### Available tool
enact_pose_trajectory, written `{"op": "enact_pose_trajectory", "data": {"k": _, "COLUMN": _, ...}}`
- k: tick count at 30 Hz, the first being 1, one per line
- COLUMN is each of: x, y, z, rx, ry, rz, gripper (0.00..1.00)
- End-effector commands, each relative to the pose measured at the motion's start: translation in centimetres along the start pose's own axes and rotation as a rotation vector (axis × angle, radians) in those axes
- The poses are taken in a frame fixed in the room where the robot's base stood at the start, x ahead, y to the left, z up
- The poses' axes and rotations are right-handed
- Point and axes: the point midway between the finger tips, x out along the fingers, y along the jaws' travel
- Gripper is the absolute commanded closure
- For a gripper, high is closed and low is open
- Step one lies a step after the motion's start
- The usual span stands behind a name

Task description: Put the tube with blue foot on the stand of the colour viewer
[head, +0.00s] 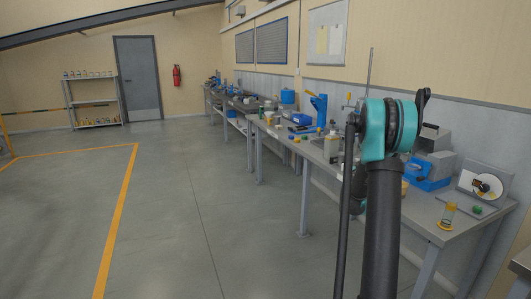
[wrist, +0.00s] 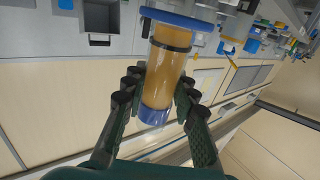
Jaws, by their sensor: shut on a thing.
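My gripper (wrist: 160,86) is shut on the tube with blue foot (wrist: 168,66) in the wrist view. The tube is clear with amber contents and a dark band. Its wide blue foot (wrist: 178,18) is at the top of that view, and its other end, between my fingers, looks blue too. In the head view my arm hides the gripper and the tube. What looks like the colour viewer (head: 487,186), a grey panel with a white disc, stands at the right end of the bench. I cannot make out its stand clearly.
A tube with a yellow foot (head: 447,216) stands upright on the bench (head: 420,207) left of the viewer. A small green item (head: 477,210) lies at the viewer's front. A blue and grey machine (head: 428,172) stands behind. The floor (head: 190,220) left of the bench is clear.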

Motion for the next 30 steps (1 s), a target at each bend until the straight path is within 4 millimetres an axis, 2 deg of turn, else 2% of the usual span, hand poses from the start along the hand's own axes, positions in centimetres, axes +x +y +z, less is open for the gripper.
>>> {"op": "enact_pose_trajectory", "data": {"k": 1, "x": -1.1, "y": -2.0, "z": 0.5, "rx": -0.001, "ry": 0.000, "rz": -0.045, "gripper": 1.00}}
{"op": "enact_pose_trajectory", "data": {"k": 6, "x": -4.9, "y": -8.0, "z": 2.2, "rx": -0.002, "ry": 0.002, "rz": -0.196, "gripper": 1.00}}
{"op": "enact_pose_trajectory", "data": {"k": 12, "x": -9.7, "y": -13.7, "z": 3.6, "rx": -0.004, "ry": 0.008, "rz": -0.353, "gripper": 1.00}}
{"op": "enact_pose_trajectory", "data": {"k": 15, "x": -11.8, "y": -15.8, "z": 4.1, "rx": -0.003, "ry": 0.011, "rz": -0.418, "gripper": 1.00}}
{"op": "enact_pose_trajectory", "data": {"k": 18, "x": -13.8, "y": -17.5, "z": 4.5, "rx": -0.003, "ry": 0.014, "rz": -0.472, "gripper": 1.00}}
{"op": "enact_pose_trajectory", "data": {"k": 24, "x": -16.5, "y": -19.8, "z": 5.0, "rx": -0.003, "ry": 0.019, "rz": -0.547, "gripper": 1.00}}
{"op": "enact_pose_trajectory", "data": {"k": 30, "x": -17.5, "y": -20.5, "z": 5.1, "rx": -0.004, "ry": 0.021, "rz": -0.575, "gripper": 1.00}}
